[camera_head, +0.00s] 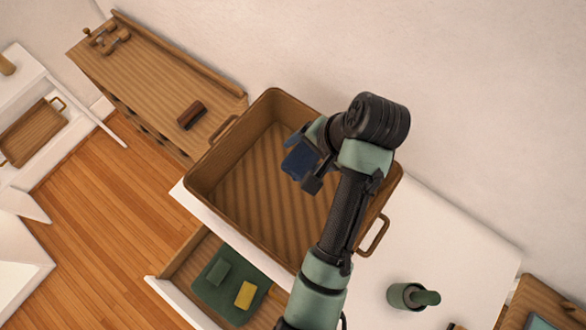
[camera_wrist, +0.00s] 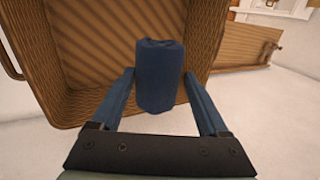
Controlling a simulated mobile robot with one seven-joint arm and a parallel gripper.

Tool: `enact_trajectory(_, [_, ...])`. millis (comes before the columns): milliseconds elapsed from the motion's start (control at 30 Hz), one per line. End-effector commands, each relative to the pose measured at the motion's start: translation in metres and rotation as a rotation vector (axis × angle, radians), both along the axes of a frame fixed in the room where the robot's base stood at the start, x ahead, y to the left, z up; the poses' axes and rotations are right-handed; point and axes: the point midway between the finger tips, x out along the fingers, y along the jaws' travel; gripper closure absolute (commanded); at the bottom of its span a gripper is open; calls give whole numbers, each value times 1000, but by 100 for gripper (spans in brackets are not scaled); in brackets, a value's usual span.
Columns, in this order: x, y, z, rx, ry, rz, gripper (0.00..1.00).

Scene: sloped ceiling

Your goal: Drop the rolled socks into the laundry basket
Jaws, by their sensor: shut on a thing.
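The rolled socks are a dark blue roll (camera_head: 299,162) held over the laundry basket in the head view. In the wrist view the blue roll (camera_wrist: 160,78) stands between the two fingers. My gripper (camera_wrist: 158,88) is shut on it. The laundry basket (camera_head: 232,200) is a large brown woven box with side handles, standing on a white top. Its visible floor is bare; my arm hides its right part. In the wrist view the basket (camera_wrist: 75,50) fills the upper left, behind the socks. My gripper (camera_head: 306,170) hides part of the roll in the head view.
An open drawer (camera_head: 170,285) below the basket holds green cloth (camera_head: 215,295) and a yellow item (camera_head: 245,295). A green cylinder (camera_head: 403,296) stands on the white top at right. A wooden dresser (camera_head: 150,75) with a brown brush-like object (camera_head: 191,115) is at left, beside the wall.

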Motion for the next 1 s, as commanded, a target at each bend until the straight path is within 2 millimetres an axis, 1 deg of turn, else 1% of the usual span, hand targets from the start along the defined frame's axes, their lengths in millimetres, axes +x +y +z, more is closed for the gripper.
enact_trajectory(167, [0, 0, -8, 0, 2, 0, 76])
enact_trajectory(400, [-1, 0, -36, 1, 3, 0, 76])
enact_trajectory(600, [-1, 0, -54, 1, 1, 2, 76])
enact_trajectory(733, [-1, 0, -59, 1, 1, 0, 76])
enact_trajectory(1000, [0, 0, -60, 0, 0, 1, 76])
